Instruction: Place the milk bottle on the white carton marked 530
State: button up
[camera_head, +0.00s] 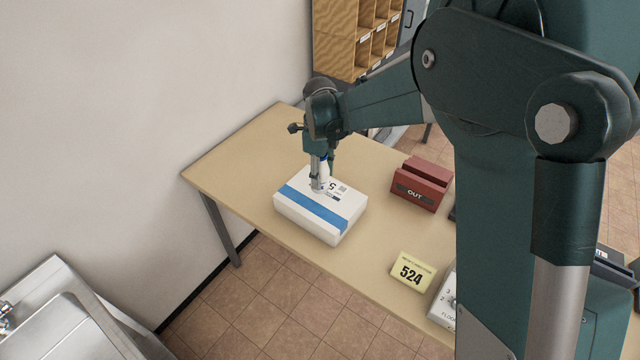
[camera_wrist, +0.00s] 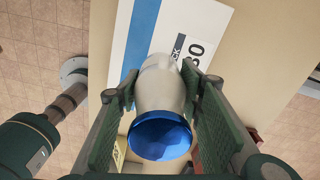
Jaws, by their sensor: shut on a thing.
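The white carton (camera_head: 335,225) with a blue stripe lies on the table. Printed marks show on its top, including a 5 in the head view and "30" in the wrist view (camera_wrist: 206,25). My gripper (camera_head: 321,184) is over the carton's top, pointing down. In the wrist view my gripper (camera_wrist: 158,95) is shut on the white milk bottle (camera_wrist: 160,85), which has a blue cap. The bottle (camera_head: 323,172) is mostly hidden by my gripper in the head view. It is on or just above the carton; I cannot tell if its base touches.
The tan table (camera_head: 240,165) has bare room left of and behind the carton. A red OUT tray (camera_head: 420,190) stands to the right. A yellow 524 sign (camera_head: 411,271) is near the front edge. Wooden pigeonholes (camera_head: 340,40) are behind, and a sink (camera_head: 70,320) is at lower left.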

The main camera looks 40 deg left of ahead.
jog(key=shift+f, duration=0.2)
jog(key=shift+f, duration=1.9)
jog(key=shift+f, duration=0.15)
jog(key=o, duration=1.2)
notch_tip(320, 180, up, 12)
jog(key=shift+r, duration=0.2)
